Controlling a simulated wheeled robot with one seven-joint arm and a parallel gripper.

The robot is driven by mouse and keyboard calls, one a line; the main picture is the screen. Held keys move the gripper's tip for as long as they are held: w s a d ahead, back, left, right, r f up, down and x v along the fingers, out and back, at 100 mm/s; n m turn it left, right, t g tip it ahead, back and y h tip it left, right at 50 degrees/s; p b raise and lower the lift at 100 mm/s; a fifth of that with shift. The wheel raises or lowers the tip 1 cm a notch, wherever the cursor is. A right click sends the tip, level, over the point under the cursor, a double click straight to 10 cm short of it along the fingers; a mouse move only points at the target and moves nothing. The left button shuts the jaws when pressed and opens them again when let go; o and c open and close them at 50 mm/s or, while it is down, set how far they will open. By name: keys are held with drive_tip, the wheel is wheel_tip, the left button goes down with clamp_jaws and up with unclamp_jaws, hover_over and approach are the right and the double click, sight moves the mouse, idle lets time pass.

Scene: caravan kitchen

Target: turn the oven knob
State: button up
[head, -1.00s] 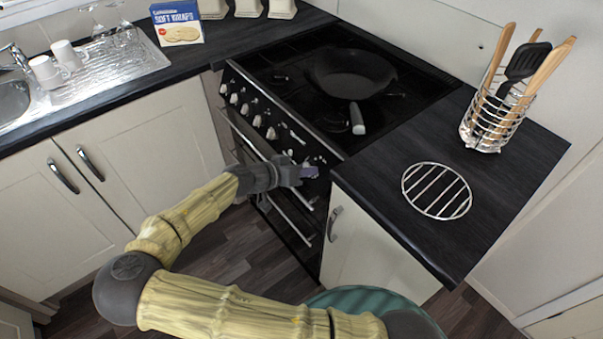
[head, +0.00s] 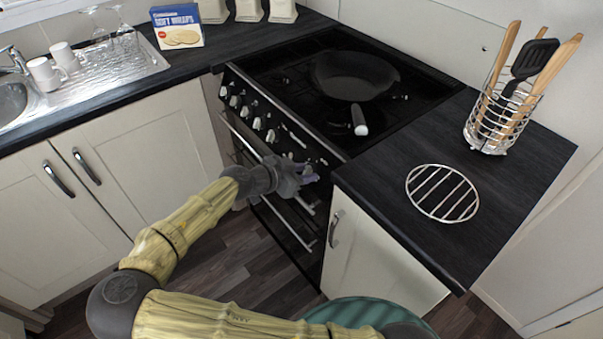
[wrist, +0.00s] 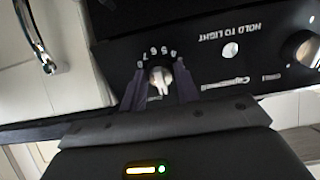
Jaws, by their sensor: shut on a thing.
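The black oven (head: 285,215) stands in the corner, with a row of light knobs along its front panel. My gripper (head: 308,175) is at the right end of that panel in the head view and covers the knob there. In the wrist view the oven knob (wrist: 160,80) sits between the two dark fingers of my gripper (wrist: 160,92), with numbers printed in an arc around it. The fingers are shut on the knob, one on each side. The knob's pointer ridge runs roughly up and down in the wrist view, slightly tilted.
A frying pan (head: 352,78) rests on the hob, its handle (head: 360,122) toward the front. A round wire trivet (head: 442,193) and a utensil holder (head: 500,125) stand on the right worktop. Another knob (wrist: 300,48) is beside the held one. A cupboard handle (head: 334,227) is close to my gripper.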

drive_tip(key=shift+s+d+f, duration=0.15)
drive_tip(key=o, duration=0.9)
drive_tip(key=shift+o, duration=0.3)
drive_tip(key=v, duration=1.7)
drive_tip(key=shift+a, duration=0.3)
